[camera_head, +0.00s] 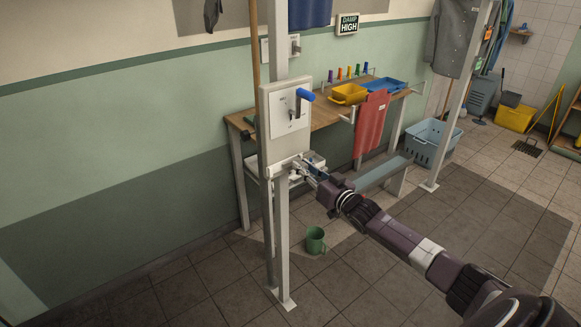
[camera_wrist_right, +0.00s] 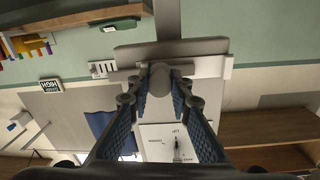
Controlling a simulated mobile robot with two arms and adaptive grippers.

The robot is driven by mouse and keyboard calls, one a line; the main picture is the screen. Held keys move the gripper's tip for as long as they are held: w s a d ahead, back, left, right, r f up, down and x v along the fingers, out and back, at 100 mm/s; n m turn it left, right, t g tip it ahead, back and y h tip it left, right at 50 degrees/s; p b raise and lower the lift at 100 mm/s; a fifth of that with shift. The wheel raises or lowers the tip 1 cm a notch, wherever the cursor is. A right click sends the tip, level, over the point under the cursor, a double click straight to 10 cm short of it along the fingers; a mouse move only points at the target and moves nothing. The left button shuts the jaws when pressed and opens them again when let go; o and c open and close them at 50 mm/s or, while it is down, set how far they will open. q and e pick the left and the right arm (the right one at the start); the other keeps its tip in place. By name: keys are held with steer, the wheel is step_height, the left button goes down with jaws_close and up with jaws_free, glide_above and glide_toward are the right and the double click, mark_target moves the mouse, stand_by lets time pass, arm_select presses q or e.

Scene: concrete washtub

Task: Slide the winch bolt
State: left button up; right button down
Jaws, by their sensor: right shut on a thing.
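My right gripper (camera_head: 303,171) reaches the lower edge of the panel. In the right wrist view its two fingers (camera_wrist_right: 159,84) are closed on the bolt's knob, hiding part of it. My left gripper is not in view.
A wooden bench (camera_head: 327,113) with yellow (camera_head: 349,94) and blue trays stands behind the post. A red cloth (camera_head: 371,122) hangs at its front. A green mug (camera_head: 315,240) stands on the floor. A blue crate (camera_head: 432,141) is farther right. The front floor is clear.

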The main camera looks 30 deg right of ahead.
steer(key=c, duration=1.7)
jaws_free()
steer(key=shift+c, duration=0.2)
steer(key=s+p, duration=0.6)
steer(key=s, duration=0.1)
steer(key=shift+d, duration=0.15)
